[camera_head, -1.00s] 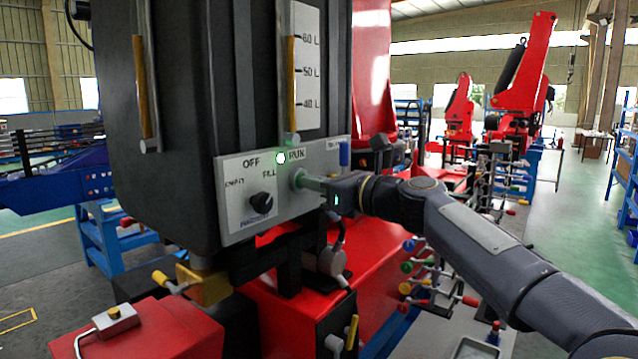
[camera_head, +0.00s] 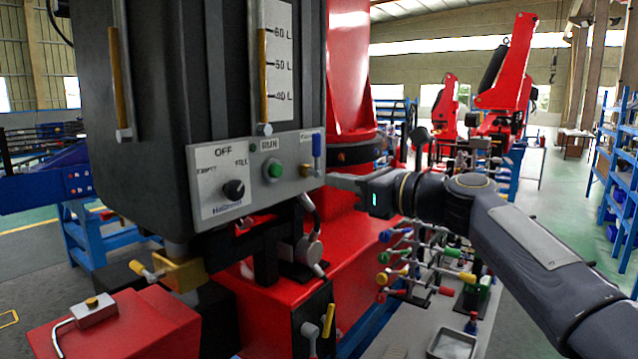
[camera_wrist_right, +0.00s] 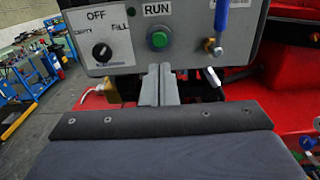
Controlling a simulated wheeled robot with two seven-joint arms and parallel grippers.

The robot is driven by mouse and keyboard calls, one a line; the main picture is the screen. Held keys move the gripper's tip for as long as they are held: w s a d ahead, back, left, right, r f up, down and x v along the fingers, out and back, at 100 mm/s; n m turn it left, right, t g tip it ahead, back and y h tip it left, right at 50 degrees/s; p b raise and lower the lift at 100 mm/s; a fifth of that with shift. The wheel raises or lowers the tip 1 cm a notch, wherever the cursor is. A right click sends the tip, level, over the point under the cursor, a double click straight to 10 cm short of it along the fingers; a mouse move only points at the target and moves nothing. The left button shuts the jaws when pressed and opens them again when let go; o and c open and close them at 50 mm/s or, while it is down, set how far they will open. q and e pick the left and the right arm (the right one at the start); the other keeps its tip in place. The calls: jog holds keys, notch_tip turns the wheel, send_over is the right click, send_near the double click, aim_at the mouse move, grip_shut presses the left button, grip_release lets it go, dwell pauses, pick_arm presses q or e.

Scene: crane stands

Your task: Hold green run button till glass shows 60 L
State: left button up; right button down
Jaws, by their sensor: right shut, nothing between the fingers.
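The green run button (camera_head: 275,170) sits on the grey panel under the RUN label. It also shows in the right wrist view (camera_wrist_right: 159,39), uncovered. My right gripper (camera_head: 332,180) is shut and empty, in front of the panel and apart from the button; its fingertips (camera_wrist_right: 160,75) show below the button in the wrist view. The sight glass (camera_head: 263,75) holds an amber column whose top stands at about the 60 L mark on the white scale (camera_head: 281,70). The small lamp (camera_head: 253,147) beside RUN is dark. My left gripper is not in view.
A black selector knob (camera_head: 233,189) is left of the button, its pointer apparently toward FILL. A blue-handled brass valve (camera_head: 317,150) is close on the right. Below are a red box (camera_head: 130,325) and a rack of coloured levers (camera_head: 420,265). A second gauge (camera_head: 121,80) is at left.

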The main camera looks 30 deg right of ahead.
jog(key=shift+v, duration=0.85)
dwell(0.5)
jog(key=s+a+f+n+g+h, duration=0.1)
jog(key=s+a+f+n+g, duration=0.2)
jog(key=f+n, duration=0.7)
jog(key=s+a+f+n+g+h, duration=0.1)
jog(key=s+a+f+n+g, duration=0.3)
jog(key=s+f+n, duration=0.6)
jog(key=s+a+f+n+g+h, duration=0.1)
jog(key=s+a+f+n+g, duration=0.3)
jog(key=f, duration=1.3)
jog(key=s+a+n, duration=0.3)
jog(key=s+n, duration=0.1)
jog(key=n, duration=0.1)
jog(key=shift+s+a+n, duration=0.3)
jog(key=shift+a+n, duration=0.05)
jog(key=shift+n, duration=0.05)
